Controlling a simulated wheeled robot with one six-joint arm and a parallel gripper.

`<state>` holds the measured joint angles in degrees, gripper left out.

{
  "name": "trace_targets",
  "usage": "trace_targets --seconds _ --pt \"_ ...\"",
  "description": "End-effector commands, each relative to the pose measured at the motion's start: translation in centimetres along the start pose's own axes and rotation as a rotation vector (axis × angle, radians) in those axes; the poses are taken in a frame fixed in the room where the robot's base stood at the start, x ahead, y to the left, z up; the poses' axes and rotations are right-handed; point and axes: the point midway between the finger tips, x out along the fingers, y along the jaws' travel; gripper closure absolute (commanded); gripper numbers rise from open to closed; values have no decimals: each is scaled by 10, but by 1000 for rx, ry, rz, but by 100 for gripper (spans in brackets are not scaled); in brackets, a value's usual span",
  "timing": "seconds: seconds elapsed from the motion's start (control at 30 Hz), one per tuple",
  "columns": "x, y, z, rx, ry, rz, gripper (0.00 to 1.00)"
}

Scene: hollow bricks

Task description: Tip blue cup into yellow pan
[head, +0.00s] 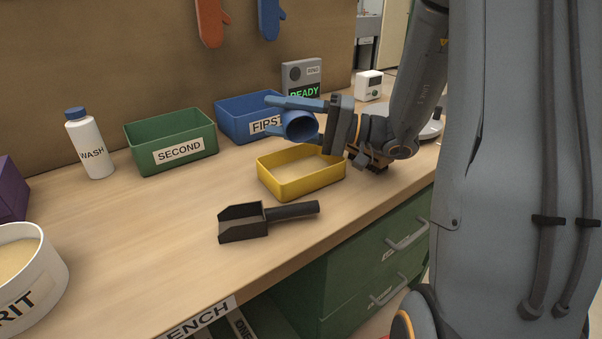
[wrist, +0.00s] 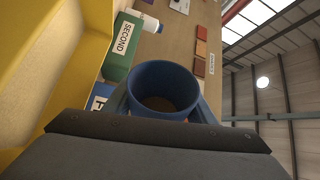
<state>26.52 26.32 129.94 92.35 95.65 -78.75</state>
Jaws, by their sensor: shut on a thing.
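The blue cup (head: 299,126) is held on its side between the blue fingers of my gripper (head: 278,115), above the yellow pan's (head: 318,183) back edge. The gripper is shut on it. In the wrist view the cup (wrist: 163,82) shows its round mouth and a brownish patch inside; I cannot tell whether that is contents or the bottom. The pan stands on the bench below the cup, with a tan surface inside. No falling stream is visible.
A black scoop (head: 243,222) lies in front of the pan. A blue bin (head: 240,122) marked FIRST stands close behind, beside a green bin (head: 150,135) marked SECOND. A white bottle (head: 88,145) and white tub (head: 45,270) are left.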

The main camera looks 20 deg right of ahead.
Motion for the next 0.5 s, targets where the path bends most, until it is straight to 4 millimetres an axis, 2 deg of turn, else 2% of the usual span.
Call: trace_targets --seconds 0.27,0.5 --pt "0 0 0 -3 0 -1 77" --pt "-1 0 3 -76 -1 -31 77"
